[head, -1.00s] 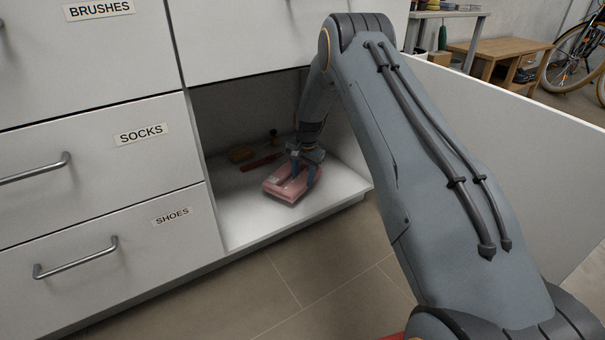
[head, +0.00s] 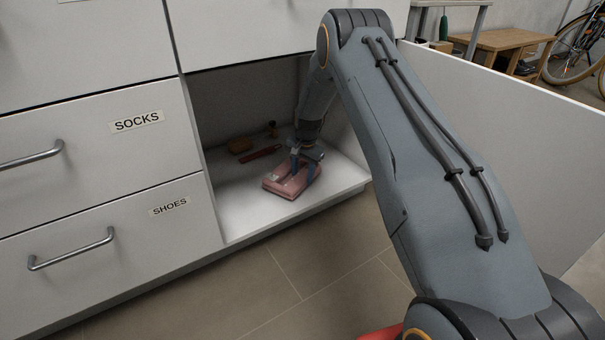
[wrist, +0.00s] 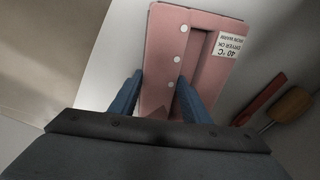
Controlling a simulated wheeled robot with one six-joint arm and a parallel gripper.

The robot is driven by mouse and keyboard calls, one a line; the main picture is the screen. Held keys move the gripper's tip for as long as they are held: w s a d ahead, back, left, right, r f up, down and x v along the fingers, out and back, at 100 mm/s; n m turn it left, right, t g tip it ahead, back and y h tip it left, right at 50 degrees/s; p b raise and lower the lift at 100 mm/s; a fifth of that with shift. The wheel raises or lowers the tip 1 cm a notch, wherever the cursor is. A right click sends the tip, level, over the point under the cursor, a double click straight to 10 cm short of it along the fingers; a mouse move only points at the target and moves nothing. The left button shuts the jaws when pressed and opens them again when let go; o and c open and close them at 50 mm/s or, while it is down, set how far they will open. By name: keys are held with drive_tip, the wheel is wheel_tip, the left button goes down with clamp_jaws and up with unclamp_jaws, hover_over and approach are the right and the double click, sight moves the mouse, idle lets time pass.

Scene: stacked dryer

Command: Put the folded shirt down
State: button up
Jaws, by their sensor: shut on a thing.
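The folded shirt (head: 287,183) is a flat pink bundle with white buttons and a white care label, at the front of the open cabinet compartment. In the head view it is at or just above the white compartment floor (head: 240,217); I cannot tell if it touches. The shirt also shows in the wrist view (wrist: 160,50), its far end reaching away from me. My gripper (head: 303,173) has its blue fingers shut on the near part of the shirt. In the wrist view the fingers (wrist: 157,92) stand on either side of a pink strip, partly hiding it.
An open white door (head: 480,120) stands on the right. Closed drawers labelled SOCKS (head: 137,121) and SHOES (head: 169,206) are on the left. Bare floor is left of the shirt.

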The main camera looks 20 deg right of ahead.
drive_tip(key=shift+f, duration=0.25)
drive_tip(key=o, duration=1.4)
